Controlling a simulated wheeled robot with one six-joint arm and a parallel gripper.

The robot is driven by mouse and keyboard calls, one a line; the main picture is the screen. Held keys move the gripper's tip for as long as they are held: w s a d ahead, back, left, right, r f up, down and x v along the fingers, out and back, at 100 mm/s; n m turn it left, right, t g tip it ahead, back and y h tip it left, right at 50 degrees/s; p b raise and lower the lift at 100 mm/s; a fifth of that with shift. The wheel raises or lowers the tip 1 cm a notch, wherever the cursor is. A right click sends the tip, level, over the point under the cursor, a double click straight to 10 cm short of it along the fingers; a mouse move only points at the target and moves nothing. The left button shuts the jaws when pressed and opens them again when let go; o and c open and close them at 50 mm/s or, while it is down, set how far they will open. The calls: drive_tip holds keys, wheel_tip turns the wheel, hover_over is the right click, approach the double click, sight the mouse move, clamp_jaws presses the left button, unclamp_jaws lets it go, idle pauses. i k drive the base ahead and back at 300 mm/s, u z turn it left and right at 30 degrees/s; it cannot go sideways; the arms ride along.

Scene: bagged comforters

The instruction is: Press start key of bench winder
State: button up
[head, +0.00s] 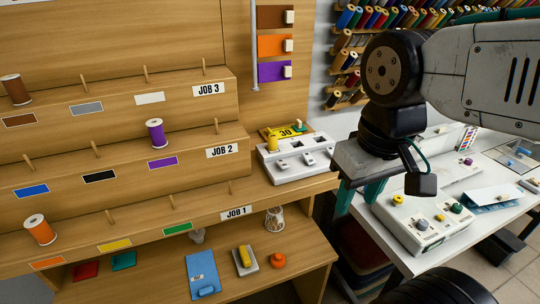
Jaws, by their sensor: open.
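No device in view carries a label I can read as bench winder. One candidate is a white unit (425,222) with yellow, grey and green knobs or keys on the white table at right. Another is a white box (295,162) with dark slots and pale levers at the end of the wooden rack, with a yellow spool (271,144) and a yellow "30" plate (286,132) behind it. I cannot tell which part is the start key. My gripper (343,203) is open, pointing down with teal fingers, between the rack and the white table. It appears apart from both units.
The stepped wooden rack (110,120) holds brown, purple and orange spools, pegs and JOB labels. Its lower shelf has a blue pouch (202,275), a yellow item (245,260) and an orange knob (278,261). A blue-and-white item (492,197) lies on the white table (385,236). Thread spools line the back wall.

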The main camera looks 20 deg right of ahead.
sight(440, 218)
drive_tip(key=z, duration=1.35)
